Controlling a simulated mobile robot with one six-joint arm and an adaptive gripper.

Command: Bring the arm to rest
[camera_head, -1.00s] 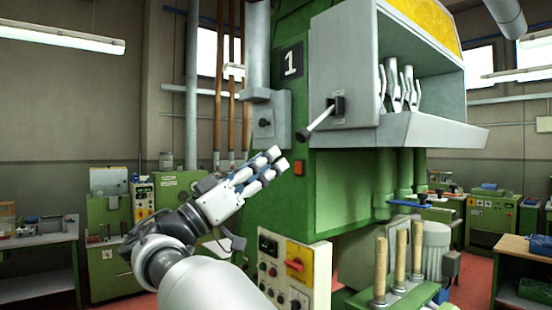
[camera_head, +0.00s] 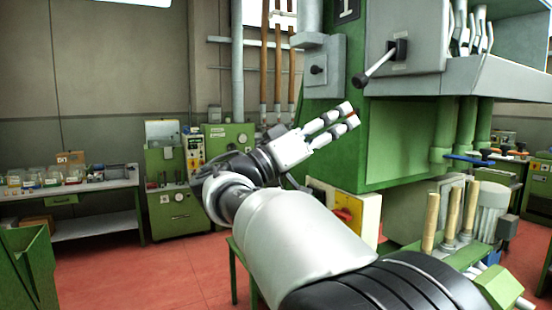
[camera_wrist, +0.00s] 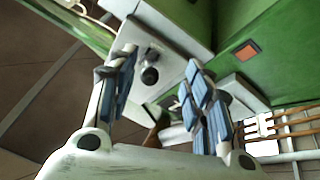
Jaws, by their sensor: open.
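My gripper (camera_head: 348,115) is raised in the middle of the head view, with its fingers pointing up and to the right. Its two fingers are apart and nothing is between them. It is in front of the green machine (camera_head: 405,140), below and left of a lever with a black knob (camera_head: 358,83). I cannot tell how far it is from the machine. In the wrist view my gripper (camera_wrist: 160,85) shows both fingers with blue pads spread, and a grey box with a round black knob (camera_wrist: 150,76) beyond them. No cork stopper can be made out.
A control panel with a red switch (camera_head: 345,212) is partly hidden behind my arm. Wooden-handled tools (camera_head: 450,215) stand at the right. A workbench (camera_head: 90,192) with small boxes stands at the left, and a green bin (camera_head: 25,262) is nearer. Red floor (camera_head: 180,265) is open between them.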

